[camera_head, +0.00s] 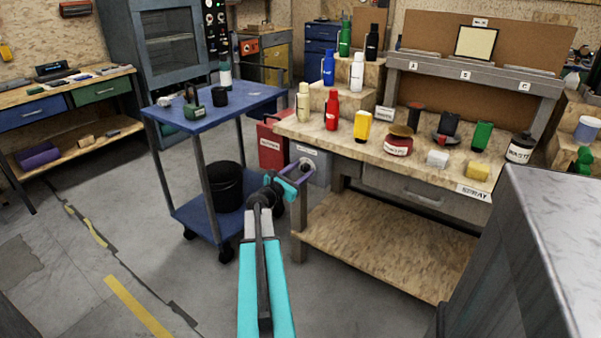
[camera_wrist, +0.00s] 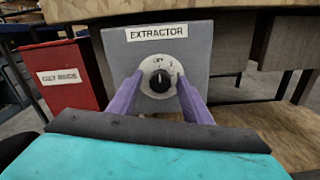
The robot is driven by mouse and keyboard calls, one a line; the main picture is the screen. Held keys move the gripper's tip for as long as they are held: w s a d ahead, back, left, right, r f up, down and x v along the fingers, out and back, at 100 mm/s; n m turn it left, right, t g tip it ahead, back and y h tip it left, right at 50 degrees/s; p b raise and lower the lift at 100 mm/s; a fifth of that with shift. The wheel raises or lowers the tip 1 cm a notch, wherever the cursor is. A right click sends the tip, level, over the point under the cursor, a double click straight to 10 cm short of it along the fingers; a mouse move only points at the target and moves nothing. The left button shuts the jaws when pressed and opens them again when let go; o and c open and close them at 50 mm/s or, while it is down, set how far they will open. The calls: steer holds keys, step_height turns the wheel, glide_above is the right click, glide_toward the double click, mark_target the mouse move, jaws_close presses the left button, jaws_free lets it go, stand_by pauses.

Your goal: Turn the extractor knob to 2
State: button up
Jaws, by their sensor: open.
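The extractor panel (camera_wrist: 120,52) is a grey box with a white label reading EXTRACTOR, ahead of my gripper in the wrist view. In the head view, the grey box (camera_head: 321,160) hangs under the front left of the workbench. The knob (camera_wrist: 160,80) is black on a round white dial, its pointer roughly upright. Small marks ring the dial's top and right, too small to read surely. My gripper (camera_wrist: 159,77) is open, its purple fingers on either side of the dial. It also shows in the head view (camera_head: 300,168). I cannot tell whether the fingers touch the knob.
A red box (camera_wrist: 62,77) stands left of the panel. The workbench (camera_head: 350,145) overhangs it and carries bottles and containers. A blue cart (camera_head: 215,108) with a black bin (camera_head: 226,186) stands to the left. A grey cabinet (camera_head: 530,240) is at the near right.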

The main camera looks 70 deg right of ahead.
steer(key=c, duration=1.1)
steer(key=shift+s+a, duration=0.1)
